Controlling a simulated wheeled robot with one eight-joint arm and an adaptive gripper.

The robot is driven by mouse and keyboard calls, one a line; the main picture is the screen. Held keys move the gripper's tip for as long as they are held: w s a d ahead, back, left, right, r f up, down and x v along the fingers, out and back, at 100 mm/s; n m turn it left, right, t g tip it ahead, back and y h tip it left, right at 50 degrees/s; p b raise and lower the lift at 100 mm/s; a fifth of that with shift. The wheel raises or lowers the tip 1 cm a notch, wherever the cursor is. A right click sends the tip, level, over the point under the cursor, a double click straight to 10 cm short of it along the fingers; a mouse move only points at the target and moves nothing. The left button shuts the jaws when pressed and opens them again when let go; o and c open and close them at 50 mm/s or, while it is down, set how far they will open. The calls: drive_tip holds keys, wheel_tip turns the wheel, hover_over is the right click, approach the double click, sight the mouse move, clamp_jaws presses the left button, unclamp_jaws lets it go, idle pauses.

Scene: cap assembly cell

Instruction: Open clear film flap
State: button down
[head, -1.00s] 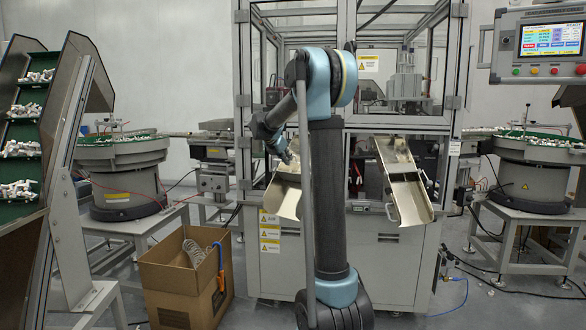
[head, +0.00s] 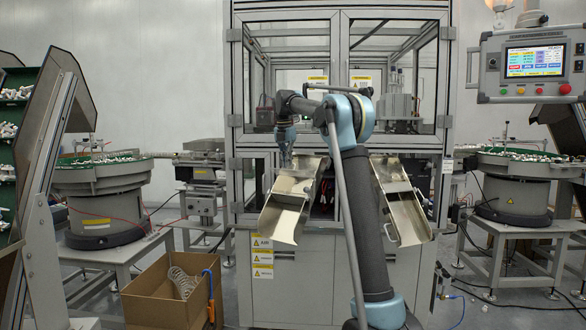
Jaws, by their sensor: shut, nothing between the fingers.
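My gripper (head: 286,160) points down just above the upper end of the left chute (head: 291,205), in front of the machine's lower opening. Its fingers look closed and hold nothing. I cannot make out a clear film flap for certain; it may be too transparent or too small to see, or hidden behind my gripper and arm. I cannot tell whether the gripper touches anything.
A right metal chute (head: 401,203) slopes out of the machine cabinet (head: 335,140). My arm rises between the chutes. A cardboard box (head: 160,300) holds a coiled hose at lower left. Feeder bowls (head: 103,178) flank the cabinet, and a control panel (head: 534,62) hangs at upper right.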

drive_tip(key=shift+w+d+r, duration=0.15)
drive_tip(key=shift+w, duration=0.15)
drive_tip(key=shift+d, duration=0.1)
drive_tip(key=shift+r, duration=0.1)
idle(0.3)
